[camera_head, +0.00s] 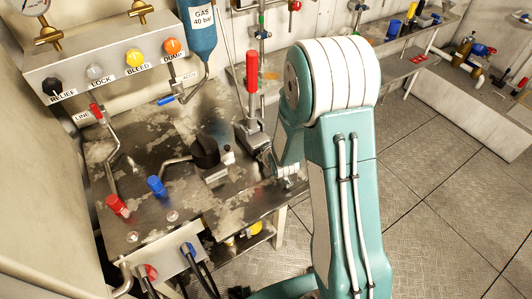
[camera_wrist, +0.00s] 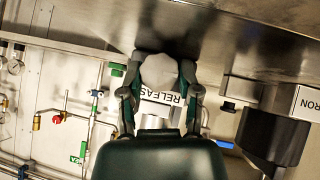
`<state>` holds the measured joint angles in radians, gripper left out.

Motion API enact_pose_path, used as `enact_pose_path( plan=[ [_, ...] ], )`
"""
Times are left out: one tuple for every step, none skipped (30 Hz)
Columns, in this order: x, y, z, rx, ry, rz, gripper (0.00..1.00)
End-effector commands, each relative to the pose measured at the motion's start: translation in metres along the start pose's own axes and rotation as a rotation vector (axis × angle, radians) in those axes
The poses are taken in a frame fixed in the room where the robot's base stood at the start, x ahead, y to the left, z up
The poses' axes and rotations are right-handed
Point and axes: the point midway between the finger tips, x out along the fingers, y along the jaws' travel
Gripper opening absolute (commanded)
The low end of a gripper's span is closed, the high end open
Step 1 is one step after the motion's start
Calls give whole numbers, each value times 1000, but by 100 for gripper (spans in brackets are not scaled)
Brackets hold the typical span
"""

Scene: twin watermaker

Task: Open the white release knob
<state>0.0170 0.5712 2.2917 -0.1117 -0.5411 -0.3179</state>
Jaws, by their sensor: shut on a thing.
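The white release knob (camera_wrist: 158,70) is in the upper middle of the wrist view, with a white label reading RELEASE (camera_wrist: 163,97) just below it in the picture. My gripper (camera_wrist: 162,66) is shut on this knob, one dark finger on each side. A metal surface lies close above the fingertips in the picture. My gripper's dark body hides the lower middle of the wrist view. In the head view my arm reaches to the right edge of the steel bench, and I cannot see the release knob there.
The steel bench (camera_head: 232,205) carries a black knob (camera_head: 206,150), a red-handled lever (camera_head: 252,85), and red and blue fittings. A panel with several coloured knobs (camera_head: 136,56) stands behind. A black block (camera_wrist: 272,135) is right of my gripper. Open floor (camera_head: 440,180) lies right.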

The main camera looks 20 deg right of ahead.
Motion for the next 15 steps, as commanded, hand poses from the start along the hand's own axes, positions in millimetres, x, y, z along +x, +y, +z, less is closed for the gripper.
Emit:
enact_pose_path(
  plan=[
    [0, -1, 1, -3, -1, -1, 0],
    [0, -1, 1, -4, -1, -1, 0],
    [0, -1, 1, -4, -1, -1, 0],
    [0, -1, 1, -4, -1, -1, 0],
    [0, -1, 1, -4, -1, -1, 0],
    [0, -1, 1, -4, -1, -1, 0],
    [0, -1, 1, -4, -1, -1, 0],
    [0, -1, 0, -4, -1, -1, 0],
    [0, -1, 1, -4, -1, -1, 0],
    [0, -1, 1, -4, -1, -2, 0],
    [0, -1, 1, -4, -1, -2, 53],
    [0, -1, 0, -4, -1, -1, 71],
    [0, -1, 0, -3, -1, -1, 79],
    [0, -1, 0, -3, -1, -1, 79],
    [0, -1, 0, -3, -1, -1, 79]
  ],
)
